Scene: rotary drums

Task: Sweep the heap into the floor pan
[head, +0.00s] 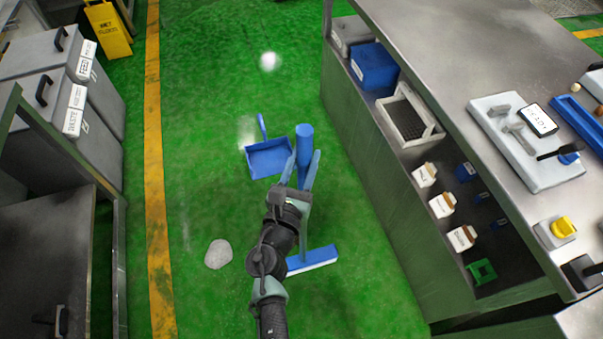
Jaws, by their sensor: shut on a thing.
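The heap (218,254) is a small pale grey mound on the green floor, left of my arm. The blue floor pan (267,158) lies on the floor beyond the heap, up and to the right of it, with its handle pointing away from me. My gripper (304,168) is shut on the blue broom (312,262), near the top of its handle. The broom's wide head is low at the right of my arm, apart from the heap; I cannot tell if it touches the floor. My arm hides part of the handle.
A steel bench (480,60) with loaded lower shelves stands along the right. Grey bins (45,100) and a dark-topped bench (45,240) line the left, beyond a yellow floor line (154,180). A yellow sign (108,30) stands at upper left. Floor around the heap is clear.

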